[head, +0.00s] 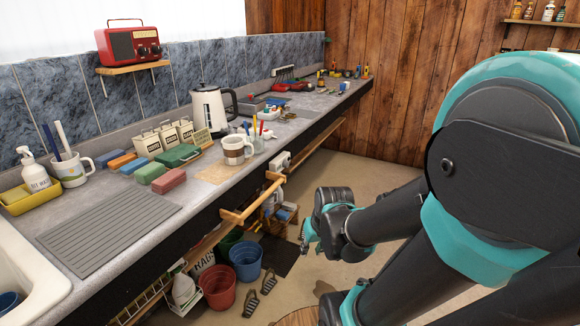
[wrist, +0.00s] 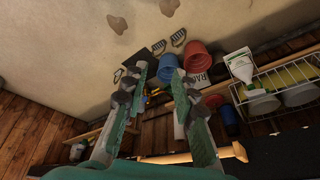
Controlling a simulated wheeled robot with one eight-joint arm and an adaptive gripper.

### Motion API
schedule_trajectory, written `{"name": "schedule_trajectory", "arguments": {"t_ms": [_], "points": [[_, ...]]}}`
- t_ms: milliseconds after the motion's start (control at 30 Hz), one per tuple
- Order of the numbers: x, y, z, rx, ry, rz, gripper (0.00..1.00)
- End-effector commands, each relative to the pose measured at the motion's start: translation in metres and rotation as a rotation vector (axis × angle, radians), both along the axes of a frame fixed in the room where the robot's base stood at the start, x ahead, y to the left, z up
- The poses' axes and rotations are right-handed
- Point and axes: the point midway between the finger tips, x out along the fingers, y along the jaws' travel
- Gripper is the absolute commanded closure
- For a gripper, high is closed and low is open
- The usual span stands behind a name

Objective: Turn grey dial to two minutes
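No grey dial can be made out for certain. A small white-and-grey box (head: 280,161) sits at the front edge of the counter (head: 210,178), right of the brown-banded mug; it may carry the dial, but its face and any markings are too small to read. My gripper (head: 308,232) is in front of the counter and below its top, over the floor, apart from the box. In the wrist view my gripper (wrist: 156,75) has its two fingers spread, with nothing held between them.
A wooden rail (head: 252,200) juts from the counter front near my gripper. Blue (head: 245,260) and red (head: 217,286) buckets and sandals (head: 260,290) are on the floor below. Mugs, a kettle (head: 211,108), canisters and coloured blocks crowd the counter. A red radio (head: 130,43) sits on a wall shelf.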

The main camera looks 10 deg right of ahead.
Motion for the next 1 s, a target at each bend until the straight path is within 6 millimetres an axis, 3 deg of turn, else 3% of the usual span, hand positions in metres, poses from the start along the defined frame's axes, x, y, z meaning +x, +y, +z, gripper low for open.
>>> {"name": "schedule_trajectory", "arguments": {"t_ms": [133, 333, 533, 767, 1000], "points": [[0.043, 0.011, 0.011, 0.103, 0.001, 0.08, 0.53], [0.106, 0.021, 0.024, 0.259, -0.054, 0.219, 0.53], [0.172, 0.014, 0.036, 0.396, -0.176, 0.351, 0.53], [0.242, -0.016, 0.045, 0.514, -0.395, 0.494, 0.53], [0.299, -0.071, 0.049, 0.572, -0.697, 0.618, 0.53]]}}
